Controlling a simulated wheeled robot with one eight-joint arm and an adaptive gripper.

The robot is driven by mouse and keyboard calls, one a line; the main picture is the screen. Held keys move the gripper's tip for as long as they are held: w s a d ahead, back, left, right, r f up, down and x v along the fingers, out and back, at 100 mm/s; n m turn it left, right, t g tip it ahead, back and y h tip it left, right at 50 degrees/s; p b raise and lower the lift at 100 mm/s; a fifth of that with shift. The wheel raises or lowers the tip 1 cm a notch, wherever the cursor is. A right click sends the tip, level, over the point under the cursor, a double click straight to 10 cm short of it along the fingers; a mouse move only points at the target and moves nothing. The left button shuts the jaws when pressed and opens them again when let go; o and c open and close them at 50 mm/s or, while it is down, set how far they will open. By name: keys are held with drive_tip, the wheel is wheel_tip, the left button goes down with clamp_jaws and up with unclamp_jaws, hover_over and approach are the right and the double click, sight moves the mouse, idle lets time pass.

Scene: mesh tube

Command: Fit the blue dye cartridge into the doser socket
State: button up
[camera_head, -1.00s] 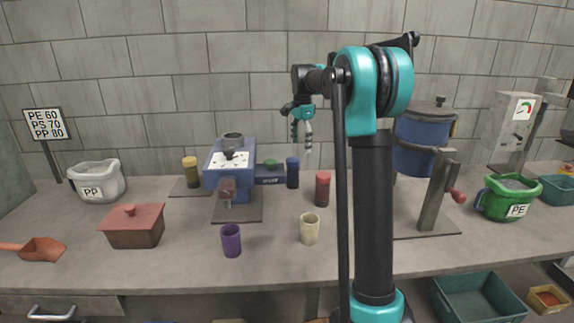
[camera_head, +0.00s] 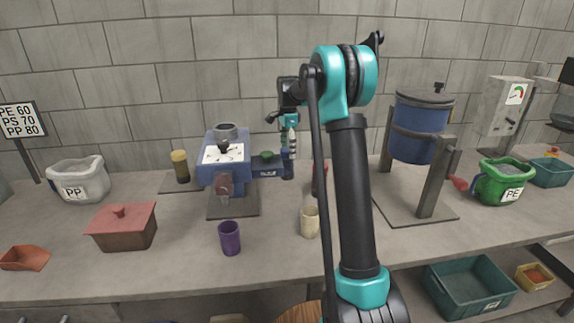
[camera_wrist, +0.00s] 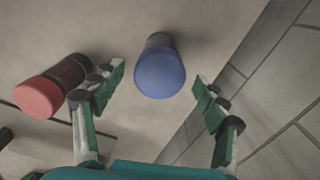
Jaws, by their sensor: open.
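The blue cartridge (camera_head: 288,172) stands upright on the bench, right of the blue machine, partly hidden by my gripper in the head view. In the wrist view its round blue top (camera_wrist: 160,76) lies between my fingers, with a gap on both sides. My gripper (camera_head: 290,147) is open and points down just above it; the wrist view shows its spread fingertips (camera_wrist: 160,80) on either side.
A red cartridge (camera_wrist: 45,92) stands close to my left finger in the wrist view. A yellow cartridge (camera_head: 181,167) is left of the machine. The wall is close behind.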

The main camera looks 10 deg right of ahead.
sight(287, 161)
drive_tip(key=shift+s+a+f, duration=0.1)
drive_tip(key=shift+a+f, duration=0.05)
drive_tip(key=shift+f, duration=2.85)
drive_tip(key=c, duration=1.4)
drive_tip(key=shift+r, duration=0.1)
